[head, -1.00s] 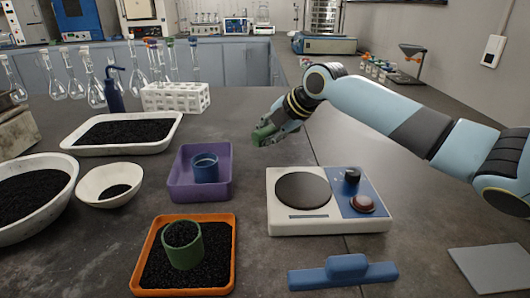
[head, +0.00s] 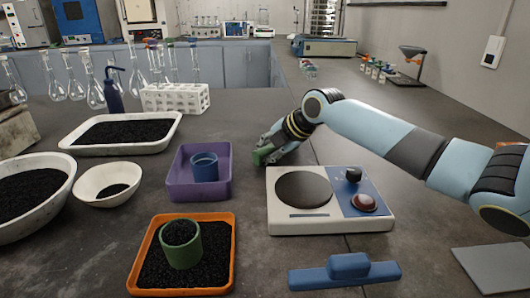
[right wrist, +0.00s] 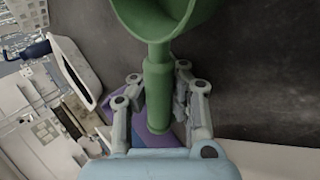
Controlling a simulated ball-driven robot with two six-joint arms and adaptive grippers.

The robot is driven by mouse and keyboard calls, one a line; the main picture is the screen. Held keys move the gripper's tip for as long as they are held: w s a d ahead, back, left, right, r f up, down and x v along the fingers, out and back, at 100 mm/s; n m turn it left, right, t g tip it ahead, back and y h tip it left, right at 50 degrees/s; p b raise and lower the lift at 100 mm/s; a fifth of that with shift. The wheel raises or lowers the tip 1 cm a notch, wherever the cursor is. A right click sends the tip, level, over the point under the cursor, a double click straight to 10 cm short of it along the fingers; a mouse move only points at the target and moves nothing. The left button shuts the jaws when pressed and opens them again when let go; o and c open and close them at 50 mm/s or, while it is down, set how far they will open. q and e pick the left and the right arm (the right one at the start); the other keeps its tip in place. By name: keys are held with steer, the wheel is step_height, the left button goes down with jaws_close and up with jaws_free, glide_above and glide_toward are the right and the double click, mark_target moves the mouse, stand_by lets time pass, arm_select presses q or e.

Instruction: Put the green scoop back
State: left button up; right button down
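The green scoop (head: 262,156) is in my right gripper (head: 268,148), at the table surface or just above it, behind the white device and right of the purple tray. In the right wrist view the scoop's handle (right wrist: 158,92) lies between the fingers of my right gripper (right wrist: 160,85), which look closed on it. Its bowl (right wrist: 165,15) points away from the gripper and is cut by the top edge. Whether the bowl touches the table is hard to tell. My left gripper is not in view.
The white device (head: 290,226) with a round plate is in front of my right gripper. The purple tray (head: 182,192) holds a blue cup (head: 205,168). An orange tray (head: 225,270) holds black grains and a green cup (head: 183,252). A white tube rack (head: 175,98) stands behind.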

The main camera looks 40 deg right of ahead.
steer(key=c, duration=2)
jaws_free()
steer(key=o, duration=0.5)
steer(key=shift+r+p, duration=0.3)
steer(key=shift+r, duration=0.05)
steer(key=shift+p+v, duration=1.45)
steer(key=shift+v, duration=4.8)
steer(key=shift+w+r, duration=0.1)
steer(key=shift+r, duration=0.05)
